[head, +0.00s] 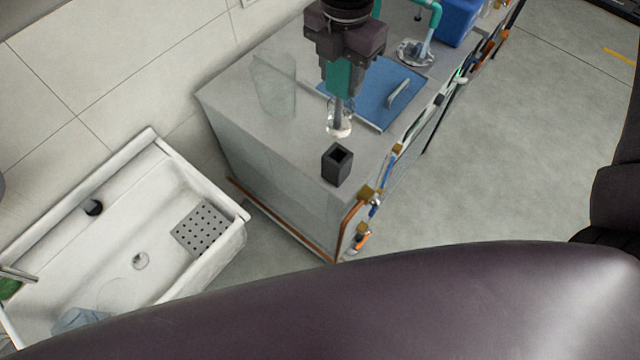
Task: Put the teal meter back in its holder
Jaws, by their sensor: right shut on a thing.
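The teal meter (339,78) hangs upright in my right gripper (341,62), which is shut on its upper part. Its grey probe (338,108) points down at a small clear glass vessel (339,130) on the bench. The probe's lower end overlaps the glass; I cannot tell whether it is inside it or in front of it. The black square holder (337,165), with an open dark top, stands near the bench's front corner, nearer to me than the glass. My left gripper is out of view.
On the grey bench (285,120) lie a blue mat with a handle-like piece (398,93) and a clear upright panel (274,85). A teal stand (432,22) and a blue box (458,22) are farther back. Pipes and valves (372,193) line the bench's edge. A white sink (150,150) is at left.

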